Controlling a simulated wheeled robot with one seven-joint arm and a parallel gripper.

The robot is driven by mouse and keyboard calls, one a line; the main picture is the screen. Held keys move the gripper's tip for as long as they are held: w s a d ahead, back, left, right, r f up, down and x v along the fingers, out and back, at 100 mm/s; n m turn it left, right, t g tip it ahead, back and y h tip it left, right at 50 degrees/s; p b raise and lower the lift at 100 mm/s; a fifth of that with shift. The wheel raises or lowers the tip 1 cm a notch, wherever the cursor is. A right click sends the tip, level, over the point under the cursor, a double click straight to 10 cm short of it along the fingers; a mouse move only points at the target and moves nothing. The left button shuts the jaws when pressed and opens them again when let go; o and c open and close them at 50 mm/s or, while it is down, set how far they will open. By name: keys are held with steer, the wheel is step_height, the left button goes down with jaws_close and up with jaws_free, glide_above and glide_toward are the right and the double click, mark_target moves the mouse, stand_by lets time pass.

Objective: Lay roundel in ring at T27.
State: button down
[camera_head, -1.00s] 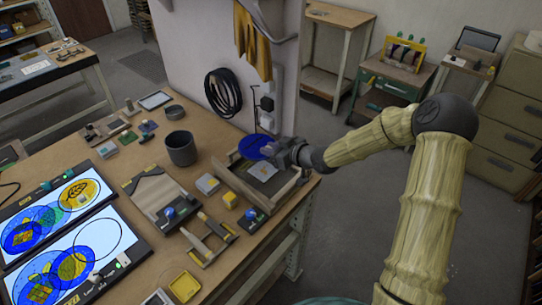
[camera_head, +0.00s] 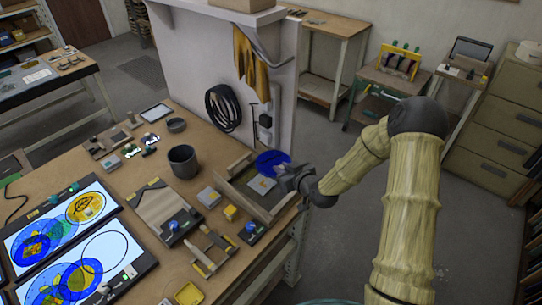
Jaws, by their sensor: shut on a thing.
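My gripper (camera_head: 285,173) is shut on a blue roundel (camera_head: 270,159), at the far right end of a wooden tray (camera_head: 272,217). The roundel shows as a blue disc, partly hidden by the gripper; its height above the tray is hard to tell. At the left, two lit panels carry outlined rings. The lower panel (camera_head: 133,242) has a black-outlined ring (camera_head: 105,233) with a white, empty-looking middle, beside overlapping blue and yellow discs. The upper panel (camera_head: 25,225) also has blue, green and yellow discs. No T27 label is readable, so I cannot tell which ring bears it.
A dark grey cup (camera_head: 183,162) stands on the workbench (camera_head: 150,175) between the panels and tray. A wooden board (camera_head: 157,203), small blocks, tools and a yellow dish (camera_head: 188,293) crowd the middle and front. A wall panel (camera_head: 185,65) rises behind the tray.

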steer(key=s+d+m+t+h+p, duration=0.1)
steer(key=s+d+m+h+p, duration=0.2)
steer(key=d, duration=0.4)
steer(key=s+d+m+t+h+p, duration=0.1)
steer(key=s+d+m+h+p, duration=0.2)
steer(key=d, duration=0.4)
steer(key=shift+s+f+m+h+p, duration=0.25)
steer(key=shift+s+m+h+p, duration=0.15)
steer(key=shift+s+h+p, duration=0.2)
steer(key=shift+w+f, duration=0.1)
